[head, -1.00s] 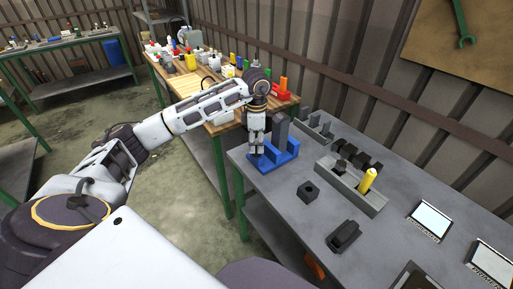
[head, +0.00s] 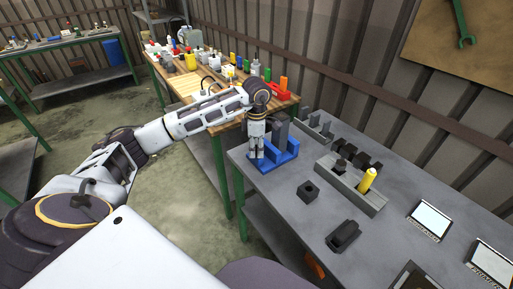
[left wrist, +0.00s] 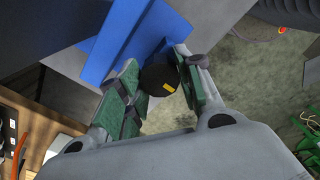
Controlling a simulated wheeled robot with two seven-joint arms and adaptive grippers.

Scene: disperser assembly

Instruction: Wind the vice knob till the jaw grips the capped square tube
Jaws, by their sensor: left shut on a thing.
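The blue vice (head: 286,156) stands near the left edge of the grey bench. A dark grey upright square piece (head: 281,133), apparently the capped square tube, stands in it; I cannot make out its cap or whether the jaw touches it. My left gripper (head: 255,157) points down at the vice's left end and hides the knob in the head view. In the left wrist view, the round black knob (left wrist: 157,80) with a yellow mark lies between the green finger pads of my left gripper (left wrist: 160,85), which is shut on it. The blue vice (left wrist: 135,40) is just beyond. My right gripper is not in view.
A grey tray (head: 349,188) with dark parts and a yellow piece (head: 366,181) stands right of the vice. A small black block (head: 308,191) and a black holder (head: 343,236) lie in front. A wooden table (head: 226,121) with bottles stands behind left.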

